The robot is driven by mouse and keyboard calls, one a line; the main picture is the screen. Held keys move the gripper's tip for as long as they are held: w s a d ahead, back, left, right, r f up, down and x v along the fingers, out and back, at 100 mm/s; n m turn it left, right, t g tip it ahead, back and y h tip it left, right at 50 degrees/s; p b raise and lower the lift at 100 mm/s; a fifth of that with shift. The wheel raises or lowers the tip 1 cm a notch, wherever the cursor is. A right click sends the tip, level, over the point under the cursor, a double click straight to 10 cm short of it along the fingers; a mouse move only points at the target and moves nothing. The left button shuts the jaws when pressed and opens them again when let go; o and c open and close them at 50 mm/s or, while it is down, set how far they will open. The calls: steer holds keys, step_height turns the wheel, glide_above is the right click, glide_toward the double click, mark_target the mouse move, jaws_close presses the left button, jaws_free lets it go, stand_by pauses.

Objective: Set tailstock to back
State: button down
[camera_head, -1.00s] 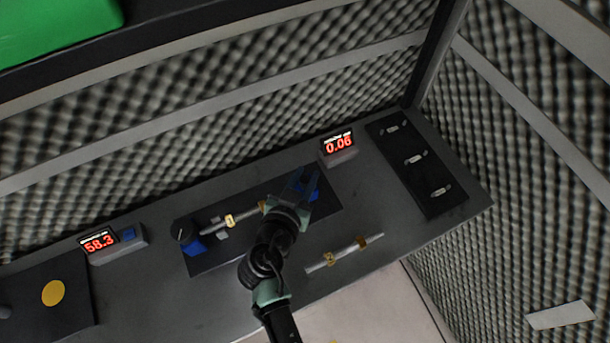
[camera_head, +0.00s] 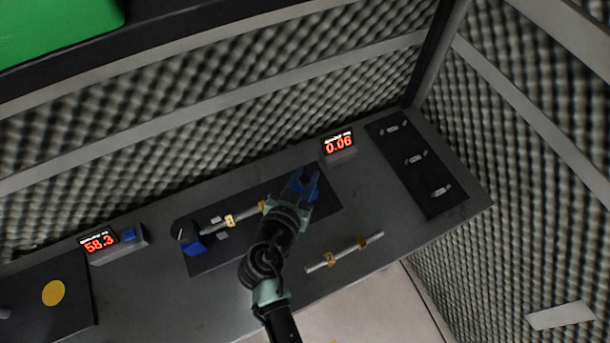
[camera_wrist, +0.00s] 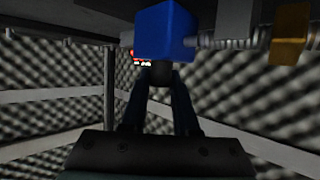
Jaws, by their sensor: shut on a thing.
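The tailstock is a blue block (camera_head: 309,186) at the right end of a dark base plate (camera_head: 330,205) on the bench. It shows large and close in the wrist view (camera_wrist: 166,32), with a dark round knob (camera_wrist: 162,74) on its near side. My gripper (camera_head: 300,180) reaches over it, and its fingers are shut on that part of the tailstock. A grey threaded rod with gold collars (camera_head: 230,221) runs from the tailstock to a blue headstock (camera_head: 191,243) at the left. My gripper and arm hide part of the rod and tailstock in the head view.
A display reading 0.06 (camera_head: 338,143) stands behind the tailstock, and one reading 58.3 (camera_head: 99,243) stands left. A loose rod with gold collars (camera_head: 345,252) lies in front. A dark panel with small fittings (camera_head: 430,190) lies right. Foam walls (camera_head: 200,140) enclose the bench.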

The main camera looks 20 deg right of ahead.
steer(key=d+b, duration=0.1)
steer(key=d, duration=0.1)
steer(key=shift+d, duration=0.55)
steer(key=c, duration=0.7)
jaws_free()
steer(key=shift+o, duration=0.2)
steer(key=shift+s+a+r, duration=0.1)
steer(key=shift+s+a, duration=0.2)
steer(key=shift+a, duration=0.1)
steer(key=b+v, duration=0.2)
steer(key=v, duration=1)
steer(key=shift+d+r, duration=0.1)
